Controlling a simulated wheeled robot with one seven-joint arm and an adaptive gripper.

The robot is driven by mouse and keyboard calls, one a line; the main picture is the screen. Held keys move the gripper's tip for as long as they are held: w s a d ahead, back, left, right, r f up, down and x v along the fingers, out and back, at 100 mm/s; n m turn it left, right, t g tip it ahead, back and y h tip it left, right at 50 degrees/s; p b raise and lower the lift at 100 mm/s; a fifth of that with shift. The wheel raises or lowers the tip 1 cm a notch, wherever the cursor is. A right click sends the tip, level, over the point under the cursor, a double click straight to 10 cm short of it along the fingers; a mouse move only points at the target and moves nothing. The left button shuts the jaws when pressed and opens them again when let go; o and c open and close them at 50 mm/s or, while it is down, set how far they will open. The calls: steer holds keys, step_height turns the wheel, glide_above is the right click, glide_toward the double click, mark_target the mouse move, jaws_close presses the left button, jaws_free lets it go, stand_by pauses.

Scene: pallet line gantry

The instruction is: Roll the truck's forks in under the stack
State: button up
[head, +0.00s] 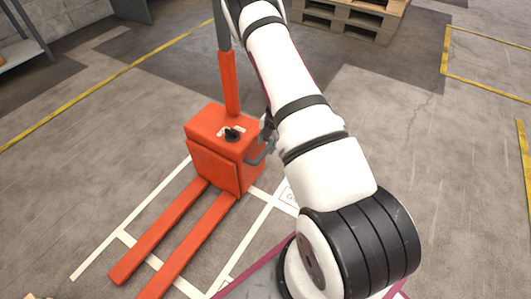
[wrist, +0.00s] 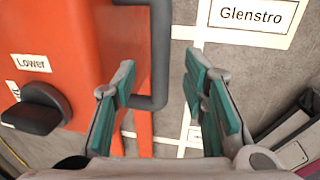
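The orange-red pallet truck (head: 222,150) stands left of my arm in the head view, its two forks (head: 160,232) pointing toward the lower left over white floor lines. A dark handle bar (head: 262,154) sticks out of its side; it also shows in the wrist view (wrist: 161,45). My gripper (wrist: 160,85) is open, its teal-padded fingers on either side of the bar's lower end; contact cannot be told. The black knob (wrist: 38,108) by the "Lower" label is left of the fingers. Stacked wooden pallets (head: 350,20) stand at the back; a pale wooden corner (head: 38,297) shows at the lower left.
Yellow lines (head: 105,79) mark the floor, and a white floor label (wrist: 252,14) reads "Glenstro". A grey shelf (head: 22,52) stands at the far left. The floor left of the truck is clear.

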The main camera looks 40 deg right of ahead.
mark_target(265, 150)
steer(key=shift+w+a+f+b, duration=0.1)
steer(key=shift+f+b, duration=0.15)
steer(key=shift+f, duration=0.45)
steer(key=shift+w+f+b, duration=0.15)
steer(key=shift+f+b, duration=0.05)
steer(key=shift+f, duration=0.45)
steer(key=shift+w+a+f+b, duration=0.1)
steer(key=shift+f+b, duration=0.15)
steer(key=shift+f, duration=0.45)
jaws_close()
